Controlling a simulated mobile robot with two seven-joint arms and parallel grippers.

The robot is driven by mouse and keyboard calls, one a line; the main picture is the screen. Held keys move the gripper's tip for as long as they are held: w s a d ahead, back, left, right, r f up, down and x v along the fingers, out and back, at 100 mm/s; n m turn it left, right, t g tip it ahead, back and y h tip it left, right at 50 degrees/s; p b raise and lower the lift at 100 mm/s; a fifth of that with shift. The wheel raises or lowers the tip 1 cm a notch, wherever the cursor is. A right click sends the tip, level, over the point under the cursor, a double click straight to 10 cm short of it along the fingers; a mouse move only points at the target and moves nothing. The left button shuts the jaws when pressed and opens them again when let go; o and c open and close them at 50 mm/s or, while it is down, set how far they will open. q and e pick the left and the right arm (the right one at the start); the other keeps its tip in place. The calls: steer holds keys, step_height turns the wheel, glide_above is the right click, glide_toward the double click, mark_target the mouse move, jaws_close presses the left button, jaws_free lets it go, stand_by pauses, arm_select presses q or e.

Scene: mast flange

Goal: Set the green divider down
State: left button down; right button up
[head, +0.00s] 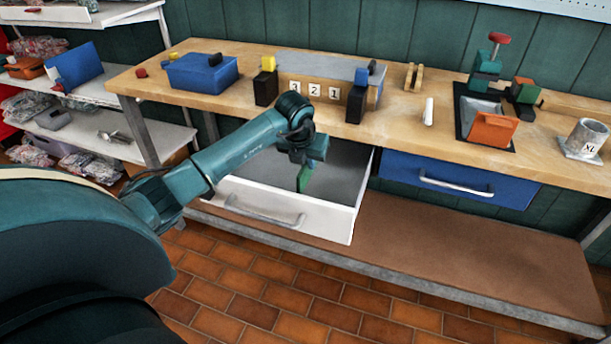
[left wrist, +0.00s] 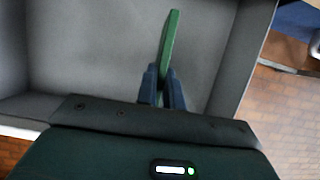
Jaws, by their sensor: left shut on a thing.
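The green divider (head: 305,177) is a thin flat plate held upright over the open white drawer (head: 290,222) under the bench. My left gripper (head: 308,160) is shut on the divider, with its fingers pointing down into the drawer space. In the left wrist view the divider (left wrist: 171,45) stands out edge-on between the two blue fingers (left wrist: 163,85), with the grey drawer floor (left wrist: 100,60) behind it. I cannot tell whether its lower edge touches the drawer floor. The drawer looks otherwise empty. My right gripper is not in view.
The wooden bench (head: 410,125) lies above the drawer, with a block fixture numbered 3 2 1 (head: 315,90) near its front edge. A shut blue drawer (head: 455,180) is to the right. A blue box (head: 203,72) stands at the bench's left. A brown lower shelf (head: 440,245) runs below.

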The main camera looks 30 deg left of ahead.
mark_target(307, 178)
arm_select(q)
steer(key=shift+f, duration=2.75)
steer(key=shift+f, duration=0.1)
steer(key=c, duration=1.5)
jaws_free()
steer(key=shift+c, duration=0.2)
steer(key=v, duration=1.1)
steer(key=shift+s+d+p, duration=0.1)
steer(key=shift+s+p, duration=0.05)
steer(key=shift+p, duration=0.2)
steer(key=shift+s+r, duration=0.2)
steer(key=shift+r, duration=0.35)
